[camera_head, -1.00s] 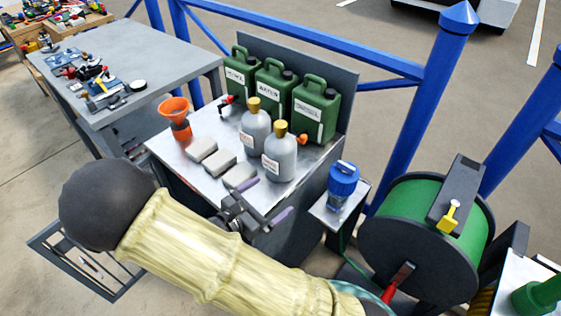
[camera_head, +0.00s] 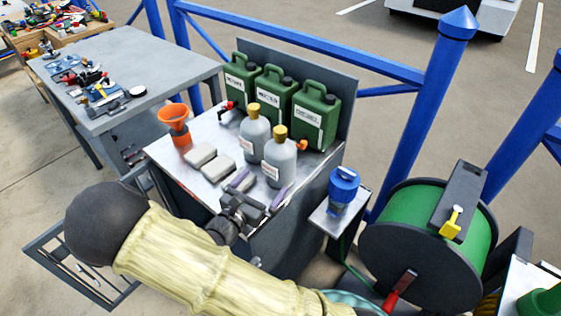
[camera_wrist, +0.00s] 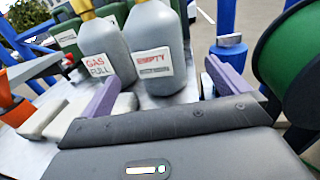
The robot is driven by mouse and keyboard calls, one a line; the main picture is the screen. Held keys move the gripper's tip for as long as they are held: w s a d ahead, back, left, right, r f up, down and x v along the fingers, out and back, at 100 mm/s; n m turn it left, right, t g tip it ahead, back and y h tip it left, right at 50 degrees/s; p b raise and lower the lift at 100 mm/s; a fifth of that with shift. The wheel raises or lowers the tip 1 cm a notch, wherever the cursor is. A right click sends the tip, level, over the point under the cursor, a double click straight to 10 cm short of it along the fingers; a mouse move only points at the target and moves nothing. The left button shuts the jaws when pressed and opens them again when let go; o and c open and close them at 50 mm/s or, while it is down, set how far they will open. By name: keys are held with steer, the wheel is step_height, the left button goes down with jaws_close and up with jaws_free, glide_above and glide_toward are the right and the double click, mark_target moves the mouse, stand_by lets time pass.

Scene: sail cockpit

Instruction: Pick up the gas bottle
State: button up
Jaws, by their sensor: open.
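Two grey gas bottles with yellow caps stand upright side by side on a metal work surface. In the wrist view the left one, the gas bottle labelled "GAS FULL" (camera_wrist: 100,52), stands beside the bottle labelled "EMPTY" (camera_wrist: 155,48). In the head view they are the rear bottle (camera_head: 254,137) and the front bottle (camera_head: 279,163). My gripper (camera_head: 260,188) is open, with purple fingers, just in front of the front bottle. In the wrist view the "EMPTY" bottle appears between the fingers (camera_wrist: 162,78). No contact is clear.
Several green jerrycans (camera_head: 313,120) stand behind the bottles. An orange funnel (camera_head: 173,117) and pale blocks (camera_head: 201,156) are on the left. A blue canister (camera_head: 343,187) and a green hose reel (camera_head: 420,240) are on the right. A blue railing (camera_head: 310,45) runs behind.

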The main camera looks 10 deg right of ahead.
mark_target(272, 171)
steer(key=x, duration=0.6)
steer(key=shift+w+d+f, duration=0.1)
steer(key=shift+w+d, duration=0.15)
steer(key=shift+w, duration=0.25)
steer(key=x, duration=0.4)
steer(key=shift+w+f, duration=0.1)
steer(key=shift+f, duration=0.05)
steer(key=shift+a, duration=0.15)
steer(key=c, duration=1.5)
steer(key=shift+r, duration=0.2)
